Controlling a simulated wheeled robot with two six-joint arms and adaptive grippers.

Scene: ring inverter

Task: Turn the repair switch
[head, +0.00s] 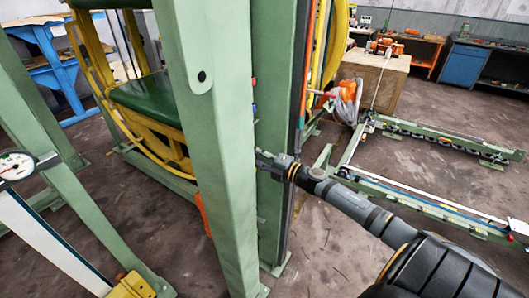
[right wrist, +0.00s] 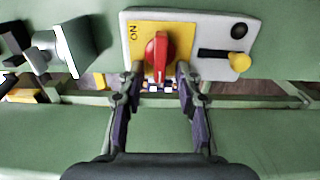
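The repair switch is a red rotary knob (right wrist: 157,57) on a yellow plate, set in a light grey panel (right wrist: 218,67) on a green beam. Its grip runs roughly up and down in the right wrist view, with the letters ON to its upper left. My right gripper (right wrist: 159,72) is open, with one fingertip on each side of the knob's lower end. I cannot tell whether they touch it. In the head view, my right gripper (head: 264,157) is at the green post (head: 215,150), which hides the switch. My left gripper is not in view.
The panel also has a yellow knob (right wrist: 239,60) and a black round button (right wrist: 238,31). A grey box-like fitting (right wrist: 76,46) juts out at the left. In the head view, a wooden crate (head: 376,80) and green floor rails (head: 430,200) stand to the right.

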